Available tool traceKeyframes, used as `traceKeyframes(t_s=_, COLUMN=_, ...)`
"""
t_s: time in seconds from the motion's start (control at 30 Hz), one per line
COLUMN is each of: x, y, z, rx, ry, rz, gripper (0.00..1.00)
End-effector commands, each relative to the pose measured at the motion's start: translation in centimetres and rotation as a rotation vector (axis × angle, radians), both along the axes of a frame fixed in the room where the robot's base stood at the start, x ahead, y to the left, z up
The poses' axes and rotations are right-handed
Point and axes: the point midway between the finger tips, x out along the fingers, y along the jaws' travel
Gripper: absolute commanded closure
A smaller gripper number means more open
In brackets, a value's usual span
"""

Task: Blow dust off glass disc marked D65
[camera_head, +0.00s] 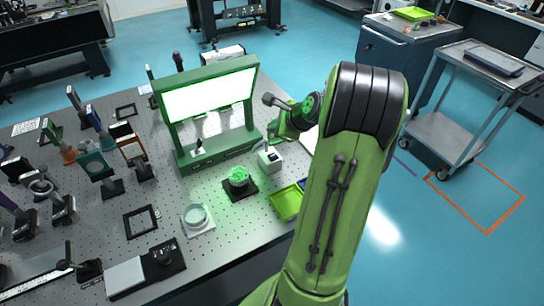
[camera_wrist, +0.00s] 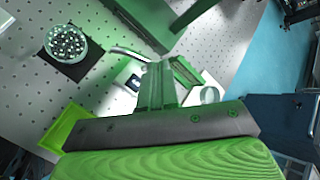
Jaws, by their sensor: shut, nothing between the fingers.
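A round glass disc (camera_head: 238,176) lit green sits on a black square plate on the perforated table. In the wrist view the round piece (camera_wrist: 66,43) has a speckled, glittering face. Another pale glass disc (camera_head: 197,216) lies on a white square mount to its lower left. I cannot read a D65 marking on either. My gripper (camera_wrist: 155,72) is shut and empty, above a small white box (camera_head: 269,158), right of the green-lit disc. The box also shows in the wrist view (camera_wrist: 128,84), partly hidden by my fingers. A bent metal tube (camera_wrist: 131,53) shows beside my fingertips.
A green frame with a bright panel (camera_head: 210,95) stands behind the discs. A lime-green tray (camera_head: 286,203) lies at the table's right edge. Several mounted optics crowd the left, and an empty black square frame (camera_head: 141,222) lies at the front. A grey cart (camera_head: 450,130) stands right.

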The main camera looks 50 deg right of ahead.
Motion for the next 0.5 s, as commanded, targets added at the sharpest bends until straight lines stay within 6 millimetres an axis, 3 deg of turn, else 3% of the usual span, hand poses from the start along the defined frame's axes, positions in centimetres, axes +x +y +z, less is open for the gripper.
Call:
traceKeyframes(t_s=0.3, x=0.0, y=0.0, z=-5.3, rx=0.000, ry=0.001, rz=0.000, gripper=1.00)
traceKeyframes(t_s=0.5, x=0.0, y=0.0, z=-7.7, rx=0.001, ry=0.001, rz=0.001, gripper=1.00)
